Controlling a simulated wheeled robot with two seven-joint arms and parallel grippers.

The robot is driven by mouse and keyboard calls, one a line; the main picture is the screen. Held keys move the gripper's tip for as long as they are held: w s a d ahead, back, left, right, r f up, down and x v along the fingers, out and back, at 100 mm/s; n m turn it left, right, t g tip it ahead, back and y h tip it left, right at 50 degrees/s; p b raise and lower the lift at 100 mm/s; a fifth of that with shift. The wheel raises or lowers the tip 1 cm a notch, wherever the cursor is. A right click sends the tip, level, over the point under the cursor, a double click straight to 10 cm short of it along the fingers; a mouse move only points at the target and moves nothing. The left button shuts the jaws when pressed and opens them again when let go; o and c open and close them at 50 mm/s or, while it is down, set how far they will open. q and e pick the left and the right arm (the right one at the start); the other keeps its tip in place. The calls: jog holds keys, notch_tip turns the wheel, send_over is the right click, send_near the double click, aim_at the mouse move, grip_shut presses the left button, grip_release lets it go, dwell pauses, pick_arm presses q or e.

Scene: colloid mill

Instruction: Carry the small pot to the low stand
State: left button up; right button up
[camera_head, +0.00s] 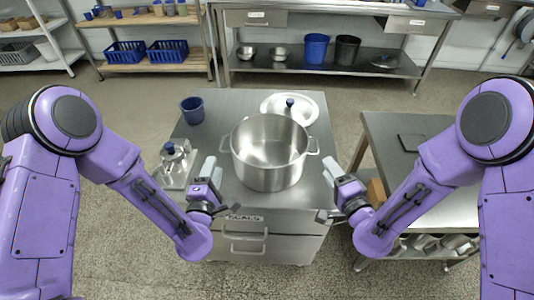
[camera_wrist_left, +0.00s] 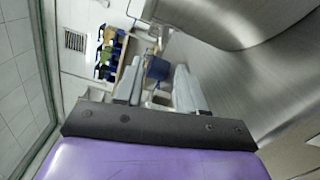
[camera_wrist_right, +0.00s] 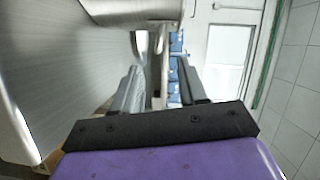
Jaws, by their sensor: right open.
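A steel pot (camera_head: 268,178) with two side handles stands upright and open on the steel cabinet top (camera_head: 232,105); it looks empty. Its wall also shows in the left wrist view (camera_wrist_left: 235,75) and the right wrist view (camera_wrist_right: 80,80). My left gripper (camera_head: 212,170) is open and empty, just left of the pot. My right gripper (camera_head: 336,170) is open, just right of the pot; in the right wrist view the handle (camera_wrist_right: 141,45) shows ahead between its fingers. A lower steel table (camera_head: 385,125) at the right may be the low stand.
A lid (camera_head: 302,104) lies behind the pot. A blue cup (camera_head: 192,110) stands back left, and a metal device with a blue knob (camera_head: 172,165) stands left. A dark flat pad (camera_head: 411,142) lies on the right table. Floor separates cabinet and table.

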aim_at(222, 142)
pick_arm(q)
jog(key=w, duration=1)
jog(key=shift+w+d, duration=0.2)
jog(key=shift+w, duration=0.2)
pick_arm(e)
jog(key=x, duration=1)
jog(key=shift+w+f, duration=0.1)
jog(key=shift+w, duration=0.25)
pick_arm(q)
grip_shut()
pick_arm(e)
grip_shut()
